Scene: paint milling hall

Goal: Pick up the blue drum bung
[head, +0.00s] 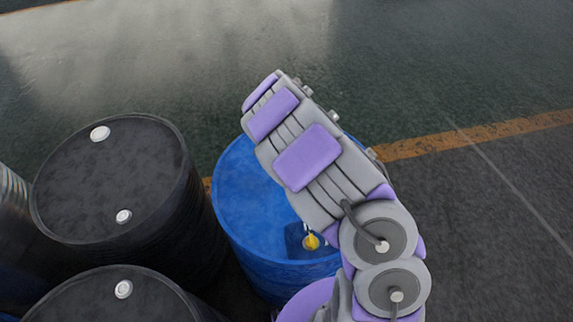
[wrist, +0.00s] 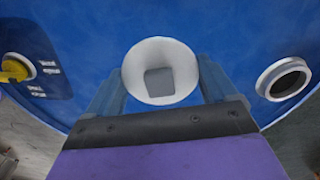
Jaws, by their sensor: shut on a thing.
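The blue drum (head: 243,190) stands in the middle of the head view, partly covered by my arm. Its blue top (wrist: 225,22) fills most of the wrist view. My gripper (wrist: 161,72) is shut on a white round bung (wrist: 136,73), with one finger on each side. The bung has a grey square recess in its middle. An open hole with a pale threaded rim (wrist: 264,84) lies in the drum top to the right, apart from the bung. My gripper and the bung are hidden behind my arm in the head view.
Black drums (head: 110,175) (head: 85,295) with white bungs stand to the left. Open floor (head: 440,70) lies beyond, crossed by an orange line (head: 470,137).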

